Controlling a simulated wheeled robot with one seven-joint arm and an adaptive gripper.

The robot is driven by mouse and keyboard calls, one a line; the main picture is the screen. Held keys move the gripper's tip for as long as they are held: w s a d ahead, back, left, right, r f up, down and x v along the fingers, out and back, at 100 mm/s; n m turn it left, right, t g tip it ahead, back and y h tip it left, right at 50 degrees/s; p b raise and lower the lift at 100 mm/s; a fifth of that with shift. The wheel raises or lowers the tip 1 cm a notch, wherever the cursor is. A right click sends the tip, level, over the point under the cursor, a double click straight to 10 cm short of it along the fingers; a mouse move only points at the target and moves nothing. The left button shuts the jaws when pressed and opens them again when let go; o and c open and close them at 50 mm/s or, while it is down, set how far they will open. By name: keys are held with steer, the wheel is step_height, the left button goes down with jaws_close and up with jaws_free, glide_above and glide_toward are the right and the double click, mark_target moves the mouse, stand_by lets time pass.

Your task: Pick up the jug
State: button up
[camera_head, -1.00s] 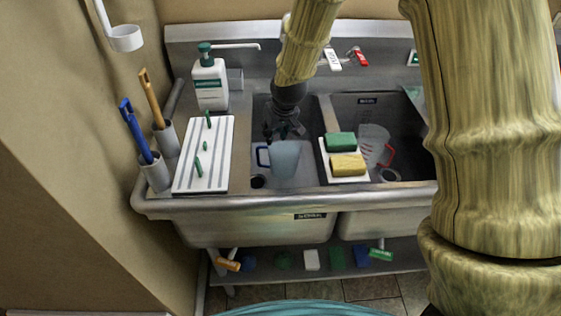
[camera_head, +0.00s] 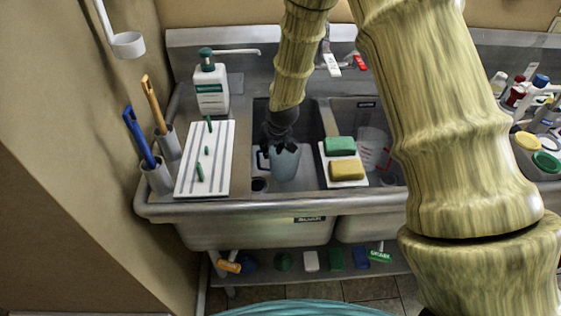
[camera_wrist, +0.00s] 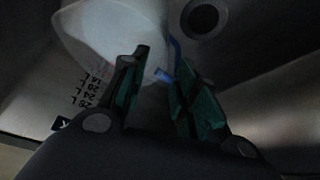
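A translucent pale jug with a blue handle (camera_head: 284,168) stands in the left sink basin. In the wrist view the jug (camera_wrist: 105,30) fills the upper left, with graduation marks on its side and its blue handle (camera_wrist: 172,50) to the right. My gripper (camera_head: 281,146) is over the jug's top in the head view and hides part of its rim. In the wrist view my gripper (camera_wrist: 163,72) has its two green-padded fingers apart, with part of the blue handle showing between and beyond the tips. Contact with the jug cannot be told.
A jug with a red handle (camera_head: 373,148) stands in the right basin. A white board with green and yellow sponges (camera_head: 341,145) lies over the divider. A striped drainboard (camera_head: 206,160), pump bottle (camera_head: 211,88) and brush holders (camera_head: 157,178) are at left.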

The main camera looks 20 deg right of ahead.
steer(key=shift+w+f, duration=0.25)
steer(key=shift+f, duration=0.4)
steer(key=shift+c, duration=0.5)
jaws_close()
